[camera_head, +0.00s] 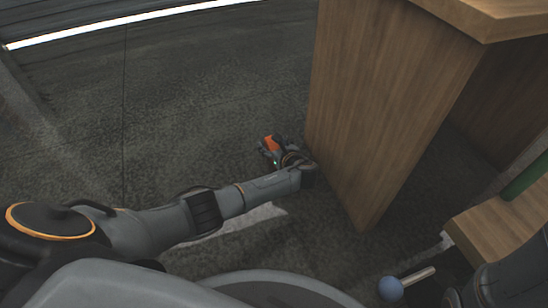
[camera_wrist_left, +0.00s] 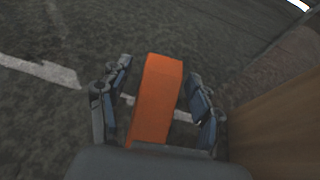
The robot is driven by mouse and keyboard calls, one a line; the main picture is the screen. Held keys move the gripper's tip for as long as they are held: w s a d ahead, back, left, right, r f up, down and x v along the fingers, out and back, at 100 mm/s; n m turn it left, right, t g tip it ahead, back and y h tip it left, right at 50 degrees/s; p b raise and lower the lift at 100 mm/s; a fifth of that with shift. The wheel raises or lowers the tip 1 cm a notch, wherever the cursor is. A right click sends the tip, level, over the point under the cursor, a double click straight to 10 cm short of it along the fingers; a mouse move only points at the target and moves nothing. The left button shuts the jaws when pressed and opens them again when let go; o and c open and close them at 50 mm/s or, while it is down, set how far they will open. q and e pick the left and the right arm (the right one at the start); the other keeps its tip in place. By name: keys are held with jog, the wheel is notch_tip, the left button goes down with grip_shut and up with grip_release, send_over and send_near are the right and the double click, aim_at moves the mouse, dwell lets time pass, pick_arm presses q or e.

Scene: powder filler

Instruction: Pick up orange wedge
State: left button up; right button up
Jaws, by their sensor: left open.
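The orange wedge (camera_wrist_left: 158,98) lies between the two open fingers of my left gripper (camera_wrist_left: 155,100) in the left wrist view. A dark gap shows on each side of it, so the fingers do not appear to press on it. In the head view the wedge (camera_head: 271,143) is a small orange patch at the left gripper (camera_head: 268,150), low over the floor beside the wooden panel. The lower end of the wedge is hidden by the gripper body. My right gripper is not in view.
A wooden furniture panel (camera_head: 375,110) stands close to the right of the left gripper. A wooden ledge with a green item (camera_head: 525,178) is at the right. A blue ball on a pale stick (camera_head: 391,289) is at the bottom. Dark floor (camera_head: 200,100) to the left is clear.

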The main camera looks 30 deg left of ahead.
pick_arm(q)
jog(key=shift+w+a, duration=0.15)
jog(key=c, duration=1.3)
jog(key=shift+c, duration=0.2)
